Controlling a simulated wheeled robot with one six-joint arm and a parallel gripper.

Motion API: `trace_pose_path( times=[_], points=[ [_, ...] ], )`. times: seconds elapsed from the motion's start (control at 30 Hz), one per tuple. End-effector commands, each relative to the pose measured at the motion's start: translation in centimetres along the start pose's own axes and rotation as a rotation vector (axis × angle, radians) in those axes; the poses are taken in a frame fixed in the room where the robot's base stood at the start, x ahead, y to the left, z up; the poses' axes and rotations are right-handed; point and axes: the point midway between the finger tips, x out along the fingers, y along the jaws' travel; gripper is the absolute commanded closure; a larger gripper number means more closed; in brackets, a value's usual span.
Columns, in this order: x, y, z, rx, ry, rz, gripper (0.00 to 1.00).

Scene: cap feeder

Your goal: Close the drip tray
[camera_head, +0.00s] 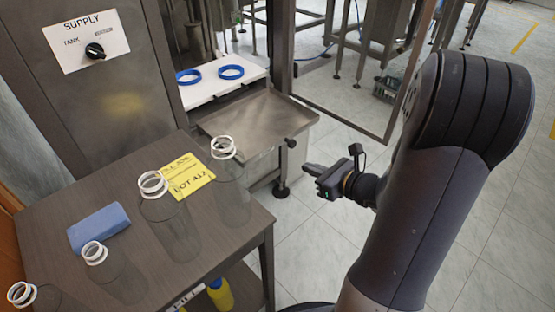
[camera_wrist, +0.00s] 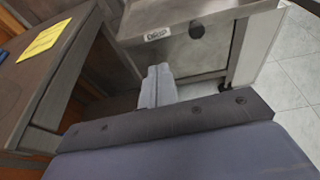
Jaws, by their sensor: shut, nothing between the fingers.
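The drip tray (camera_head: 258,125) is a flat metal tray sticking out from the machine, below a white shelf. A dark round knob (camera_head: 290,142) is on its front.
Two blue rings lie on the white shelf (camera_head: 225,85).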

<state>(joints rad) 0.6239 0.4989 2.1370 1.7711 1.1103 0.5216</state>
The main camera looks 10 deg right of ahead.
Motion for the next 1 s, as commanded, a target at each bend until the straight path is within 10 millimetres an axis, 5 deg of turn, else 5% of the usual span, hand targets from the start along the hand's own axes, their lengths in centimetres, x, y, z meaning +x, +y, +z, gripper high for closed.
trace_pose_path(
  times=[0.27, 0.8, 1.0],
  points=[
    [1.0, 0.1, -0.8, 0.011, -0.002, -0.036, 1.0],
    [11.0, -0.2, -0.3, 0.008, -0.004, -0.033, 1.0],
    [13.1, -0.4, 0.4, 0.01, -0.002, -0.036, 1.0]
  ],
)
